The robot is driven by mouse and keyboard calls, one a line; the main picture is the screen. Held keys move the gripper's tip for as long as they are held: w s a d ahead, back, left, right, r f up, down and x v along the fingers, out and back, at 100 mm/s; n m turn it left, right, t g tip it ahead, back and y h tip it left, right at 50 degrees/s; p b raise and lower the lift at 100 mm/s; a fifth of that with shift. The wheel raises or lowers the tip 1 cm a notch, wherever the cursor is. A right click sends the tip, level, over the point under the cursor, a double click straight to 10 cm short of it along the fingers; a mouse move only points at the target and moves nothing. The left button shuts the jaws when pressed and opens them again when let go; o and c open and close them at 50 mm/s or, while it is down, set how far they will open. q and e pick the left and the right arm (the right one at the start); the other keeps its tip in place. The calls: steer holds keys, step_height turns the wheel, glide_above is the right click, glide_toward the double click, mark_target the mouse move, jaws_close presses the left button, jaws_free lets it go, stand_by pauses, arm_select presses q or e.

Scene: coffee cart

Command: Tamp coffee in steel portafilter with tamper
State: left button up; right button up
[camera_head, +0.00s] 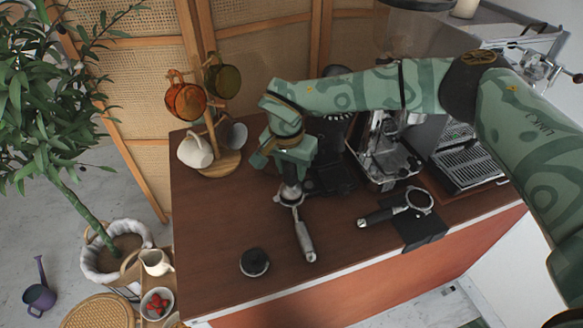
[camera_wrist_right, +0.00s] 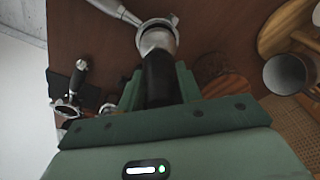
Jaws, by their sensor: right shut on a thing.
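The steel portafilter (camera_head: 305,240) lies on the brown cart top, its grey handle toward the front edge. In the right wrist view its handle (camera_wrist_right: 112,10) runs off to the upper left. My right gripper (camera_head: 290,172) is shut on the black handle of the tamper (camera_wrist_right: 158,78), above the portafilter's basket end. The tamper's steel base (camera_wrist_right: 157,38) is at the basket ring; I cannot tell how deep it sits. The coffee inside is hidden. My left gripper is not in view.
A second portafilter (camera_head: 408,203) with a black handle lies on a black mat (camera_head: 425,235) to the right. A round black tool (camera_head: 254,262) stands at the front left. A mug tree (camera_head: 222,163) with cups is behind left, the espresso machine (camera_head: 385,160) behind right.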

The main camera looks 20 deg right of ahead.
steer(key=shift+r+p, duration=2.15)
steer(key=shift+r, duration=0.75)
steer(key=shift+f, duration=0.15)
